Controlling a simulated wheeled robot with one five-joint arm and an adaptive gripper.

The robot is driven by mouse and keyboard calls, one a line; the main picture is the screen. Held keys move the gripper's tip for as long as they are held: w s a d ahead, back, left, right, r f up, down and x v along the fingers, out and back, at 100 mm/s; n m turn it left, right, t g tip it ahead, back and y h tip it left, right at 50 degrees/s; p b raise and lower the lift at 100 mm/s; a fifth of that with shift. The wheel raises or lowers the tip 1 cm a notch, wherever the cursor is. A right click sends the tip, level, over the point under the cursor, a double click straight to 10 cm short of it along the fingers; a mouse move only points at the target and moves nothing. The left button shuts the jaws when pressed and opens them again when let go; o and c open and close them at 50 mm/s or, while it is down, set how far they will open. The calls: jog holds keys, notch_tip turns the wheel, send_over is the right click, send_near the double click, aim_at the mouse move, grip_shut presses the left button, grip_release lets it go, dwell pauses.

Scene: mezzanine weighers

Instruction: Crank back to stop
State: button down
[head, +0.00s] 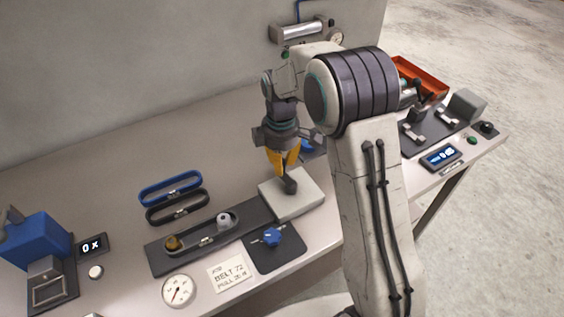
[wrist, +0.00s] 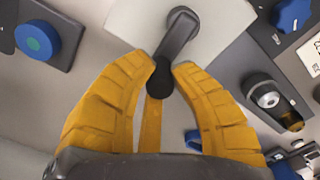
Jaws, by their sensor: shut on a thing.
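A dark grey crank (head: 291,187) stands on a pale square block (head: 306,203) at the right end of the dark belt bed (head: 207,236). In the wrist view its arm (wrist: 178,38) runs from a round hub at the top down to a black knob (wrist: 160,80). My gripper (head: 282,170) reaches down from above, its yellow fingers on both sides of the knob. They also show in the wrist view (wrist: 163,73), shut on the knob. No stop can be made out on the crank's block.
A blue star knob (head: 272,237) on a dark plate, a dial gauge (head: 178,290) and a card (head: 229,272) lie in front. Blue and black belts (head: 170,187) lie behind the bed. A blue button (wrist: 38,40) is beside my gripper. Clamps and an orange tray (head: 421,77) are at right.

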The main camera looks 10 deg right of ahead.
jog(key=shift+s+f, duration=0.15)
jog(key=c, duration=1.1)
grip_release()
jog(key=shift+o, duration=0.2)
jog(key=shift+r, duration=0.2)
notch_tip(320, 180, up, 12)
jog(key=shift+f, duration=0.1)
